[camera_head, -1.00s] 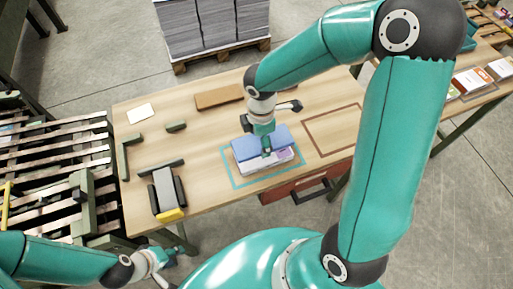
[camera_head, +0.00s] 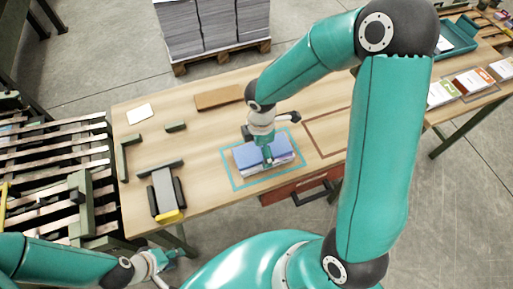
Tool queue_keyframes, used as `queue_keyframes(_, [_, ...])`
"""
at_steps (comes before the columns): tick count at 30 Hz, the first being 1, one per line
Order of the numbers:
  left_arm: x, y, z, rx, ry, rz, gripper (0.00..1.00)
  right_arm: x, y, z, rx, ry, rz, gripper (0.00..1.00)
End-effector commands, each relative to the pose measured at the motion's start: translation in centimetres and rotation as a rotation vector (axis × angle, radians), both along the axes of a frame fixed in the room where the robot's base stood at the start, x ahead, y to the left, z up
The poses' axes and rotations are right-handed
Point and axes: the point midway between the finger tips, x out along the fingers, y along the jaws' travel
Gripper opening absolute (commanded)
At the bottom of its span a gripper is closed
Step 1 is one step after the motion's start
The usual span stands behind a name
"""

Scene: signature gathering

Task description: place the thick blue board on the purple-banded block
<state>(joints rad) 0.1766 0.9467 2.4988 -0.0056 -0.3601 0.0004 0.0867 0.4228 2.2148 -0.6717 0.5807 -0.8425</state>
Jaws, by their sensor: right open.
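The thick blue board (camera_head: 282,148) lies on top of the pale block (camera_head: 272,170), whose front edge shows below it. The block stands inside the light-blue outlined square (camera_head: 231,182) on the table. The purple band is not clearly visible from here. My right gripper (camera_head: 268,160) is open, pointing down over the middle of the board and at or very close to it. Its fingers hide part of the board, and any contact is hard to tell. My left gripper (camera_head: 168,262) hangs off the table's front edge at lower left, away from the board; its jaw opening is too small to judge.
A grey and yellow device (camera_head: 166,195) stands on the table (camera_head: 220,130) at left, near dark green guides (camera_head: 127,158). A brown strip (camera_head: 218,97) lies at the back. A brown outlined rectangle (camera_head: 309,137) is to the right. A red drawer (camera_head: 300,188) is under the front edge.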

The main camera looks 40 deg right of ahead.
Motion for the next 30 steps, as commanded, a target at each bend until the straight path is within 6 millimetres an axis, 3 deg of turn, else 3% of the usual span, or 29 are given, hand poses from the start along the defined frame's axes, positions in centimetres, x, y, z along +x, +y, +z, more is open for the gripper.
queue_keyframes(11, [0.0, 0.0, 0.5, 0.000, 0.000, 0.000, 0.40, 0.1, 0.0, 1.3, -0.001, -0.004, 0.001, 0.97])
queue_keyframes(24, [0.0, 0.0, 1.4, 0.000, 0.000, 0.000, 0.40, 0.2, 0.0, 9.6, 0.001, -0.005, 0.000, 0.97])
queue_keyframes(30, [0.0, 0.0, 1.4, 0.000, 0.000, 0.000, 0.40, 0.1, 0.0, 11.8, 0.001, -0.002, 0.001, 0.97])
